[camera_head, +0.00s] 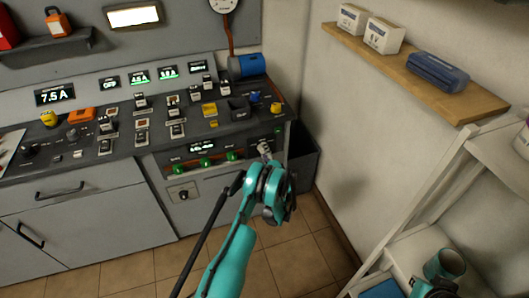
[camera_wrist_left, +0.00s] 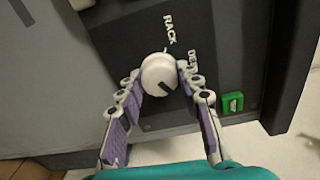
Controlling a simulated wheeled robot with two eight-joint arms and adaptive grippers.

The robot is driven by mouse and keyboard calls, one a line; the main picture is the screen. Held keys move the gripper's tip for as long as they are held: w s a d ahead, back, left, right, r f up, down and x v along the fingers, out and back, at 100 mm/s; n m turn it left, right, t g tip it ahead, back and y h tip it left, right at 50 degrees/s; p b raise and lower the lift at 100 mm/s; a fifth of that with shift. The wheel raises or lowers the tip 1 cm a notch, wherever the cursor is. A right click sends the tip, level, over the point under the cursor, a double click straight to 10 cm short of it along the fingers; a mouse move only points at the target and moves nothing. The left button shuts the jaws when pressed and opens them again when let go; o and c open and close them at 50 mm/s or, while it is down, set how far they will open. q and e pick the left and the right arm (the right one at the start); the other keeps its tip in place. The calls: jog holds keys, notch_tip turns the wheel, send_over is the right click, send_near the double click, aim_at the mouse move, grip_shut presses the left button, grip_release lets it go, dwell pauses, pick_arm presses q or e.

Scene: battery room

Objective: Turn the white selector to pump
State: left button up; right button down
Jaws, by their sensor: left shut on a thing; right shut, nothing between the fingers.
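The white selector (camera_wrist_left: 158,70) is a round knob with a short dark mark on its face, on the dark panel in the left wrist view. The label RACK stands above it, and a second, partly covered label is to its right. I see no pump label. My left gripper (camera_wrist_left: 159,76) is shut on the knob, one purple-padded finger on each side. In the head view my left gripper (camera_head: 264,160) reaches the right end of the console front, where the selector (camera_head: 264,147) shows small and partly hidden.
A green button (camera_wrist_left: 232,102) is right of the selector. Several green knobs (camera_head: 206,162) are left of it on the console front. A dark bin (camera_head: 303,160) stands right of the console.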

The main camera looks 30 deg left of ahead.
pick_arm(q)
jog(key=o, duration=1.2)
jog(key=shift+c, duration=0.2)
